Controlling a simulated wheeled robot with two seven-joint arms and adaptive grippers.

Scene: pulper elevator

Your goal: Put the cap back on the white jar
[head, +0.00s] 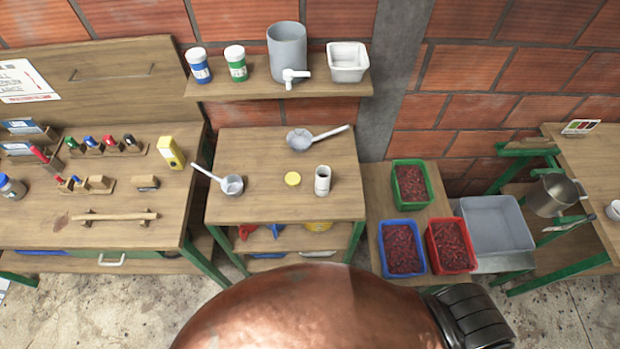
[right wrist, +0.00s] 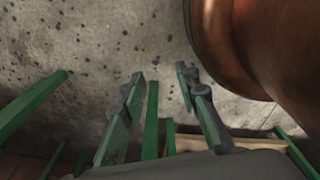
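The white jar (head: 322,181) stands upright and uncapped on the middle wooden table (head: 265,160) in the head view. The round yellow cap (head: 292,179) lies on the same table, a little left of the jar and apart from it. My right gripper (right wrist: 160,73) shows only in the right wrist view, with its two fingers spread apart and nothing held between them. It is over the speckled floor, and neither jar nor cap is in that view. My left gripper is in neither view.
One scoop (head: 232,185) lies left of the cap, another (head: 301,140) behind it. A shelf (head: 330,88) holds jars and containers above. Red, green and blue crates (head: 384,248) are at right. A large copper rounded body (head: 300,310) fills the front. Green legs (right wrist: 30,105) appear near the right gripper.

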